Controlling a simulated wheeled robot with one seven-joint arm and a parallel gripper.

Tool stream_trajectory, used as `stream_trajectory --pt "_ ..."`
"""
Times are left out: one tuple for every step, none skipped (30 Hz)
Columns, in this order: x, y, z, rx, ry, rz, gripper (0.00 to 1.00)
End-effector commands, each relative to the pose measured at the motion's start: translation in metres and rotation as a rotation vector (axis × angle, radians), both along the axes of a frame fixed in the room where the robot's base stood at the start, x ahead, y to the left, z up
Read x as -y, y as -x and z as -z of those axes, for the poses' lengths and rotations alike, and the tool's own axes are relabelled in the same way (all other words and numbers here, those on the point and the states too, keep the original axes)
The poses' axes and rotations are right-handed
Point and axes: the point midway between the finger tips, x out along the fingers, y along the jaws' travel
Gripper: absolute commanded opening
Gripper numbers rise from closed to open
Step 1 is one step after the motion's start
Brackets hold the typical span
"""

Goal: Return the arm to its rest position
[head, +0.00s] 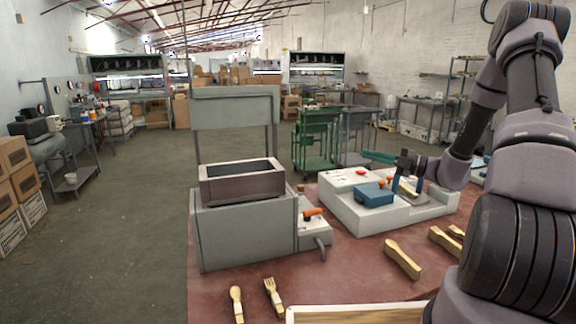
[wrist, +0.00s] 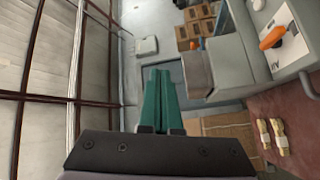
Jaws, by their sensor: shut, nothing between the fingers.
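My gripper (head: 366,155) is at the right in the head view. Its green fingers point left, above the white press unit (head: 352,212), and look clear of it. In the wrist view the two green fingers (wrist: 158,72) lie side by side, shut with nothing between them. My arm is bent, coming down from the upper right and covering the right side of the head view.
A red-brown table (head: 240,290) bears a grey machine with an open box (head: 240,182) and raised panel (head: 235,108). A blue block (head: 373,194) sits on the press unit. A wooden spoon (head: 236,303), fork (head: 272,297) and other wooden pieces (head: 403,260) lie in front.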

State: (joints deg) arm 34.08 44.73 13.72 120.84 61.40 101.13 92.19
Motion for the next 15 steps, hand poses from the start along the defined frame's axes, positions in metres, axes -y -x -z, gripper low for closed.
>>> stream_trajectory --pt "-0.018 0.014 -0.019 0.104 0.119 -0.070 0.00" --pt "-0.027 0.023 -0.026 0.167 0.186 -0.111 0.00" --pt "-0.038 0.035 -0.036 0.254 0.273 -0.167 0.00" --pt "-0.045 0.044 -0.042 0.319 0.336 -0.209 0.00" --pt "-0.052 0.054 -0.048 0.385 0.398 -0.250 0.00" --pt "-0.060 0.066 -0.056 0.478 0.480 -0.309 0.00" --pt "-0.065 0.076 -0.061 0.546 0.538 -0.352 0.00" --pt "-0.070 0.086 -0.066 0.618 0.595 -0.396 0.00" --pt "-0.075 0.099 -0.072 0.713 0.669 -0.454 0.00" --pt "-0.078 0.109 -0.076 0.786 0.723 -0.500 0.00" --pt "-0.080 0.118 -0.081 0.860 0.776 -0.544 0.00" --pt "-0.083 0.130 -0.086 0.959 0.843 -0.606 0.00" --pt "-0.085 0.140 -0.090 1.033 0.891 -0.652 0.00" --pt "-0.086 0.148 -0.094 1.109 0.939 -0.699 0.00" --pt "-0.086 0.160 -0.099 1.212 1.000 -0.762 0.00"
